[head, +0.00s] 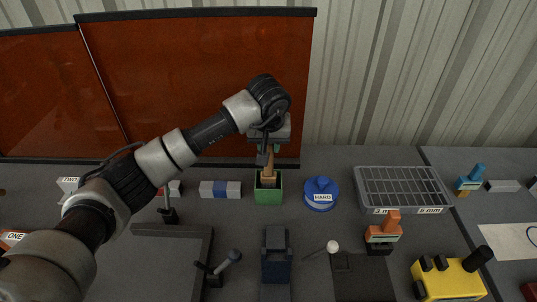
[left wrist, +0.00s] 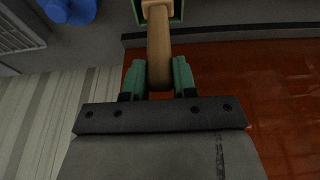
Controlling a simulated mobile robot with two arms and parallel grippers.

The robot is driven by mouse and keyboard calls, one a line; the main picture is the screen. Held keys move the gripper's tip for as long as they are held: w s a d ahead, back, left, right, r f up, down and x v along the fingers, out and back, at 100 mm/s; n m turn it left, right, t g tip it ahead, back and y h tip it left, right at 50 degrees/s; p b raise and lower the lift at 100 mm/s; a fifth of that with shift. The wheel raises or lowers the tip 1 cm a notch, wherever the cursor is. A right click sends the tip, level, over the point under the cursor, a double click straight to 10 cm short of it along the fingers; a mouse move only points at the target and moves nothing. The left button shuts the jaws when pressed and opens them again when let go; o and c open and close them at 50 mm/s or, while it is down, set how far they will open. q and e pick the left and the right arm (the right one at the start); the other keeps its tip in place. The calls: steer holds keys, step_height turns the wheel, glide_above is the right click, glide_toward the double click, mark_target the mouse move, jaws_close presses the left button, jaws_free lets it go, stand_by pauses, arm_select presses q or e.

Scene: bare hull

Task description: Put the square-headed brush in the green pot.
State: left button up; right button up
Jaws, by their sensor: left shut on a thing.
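The brush (head: 268,168) has a tan wooden handle and stands roughly upright, its lower end inside the opening of the green pot (head: 268,195). My left gripper (head: 267,150) is above the pot and shut on the handle. In the left wrist view, the green fingertips (left wrist: 159,78) press on both sides of the brush handle (left wrist: 159,45), and part of the green pot (left wrist: 178,16) shows at the top edge. The brush's head is mostly hidden, and I cannot tell whether it rests on the pot's bottom. My right gripper is not in view.
A blue round container labelled HARD (head: 320,194) stands right of the pot, and a blue-and-white block (head: 220,189) lies left. Further right are a wire rack (head: 403,187), an orange-and-green item (head: 384,232) and a yellow box (head: 449,281). A red-brown panel (head: 200,85) stands behind.

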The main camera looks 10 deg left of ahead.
arm_select(q)
step_height(320, 180, down, 3)
steer(key=shift+s+f+p, duration=0.1)
steer(key=shift+p, duration=0.4)
steer(key=shift+f, duration=0.3)
steer(key=shift+f+b, duration=0.1)
steer(key=shift+b, duration=0.2)
steer(key=o, duration=0.9)
steer(key=shift+r+p, duration=0.2)
steer(key=shift+p, duration=0.1)
steer(key=shift+r, duration=0.35)
steer(key=b+v, duration=0.3)
steer(key=v, duration=0.8)
steer(key=shift+s+r, duration=0.15)
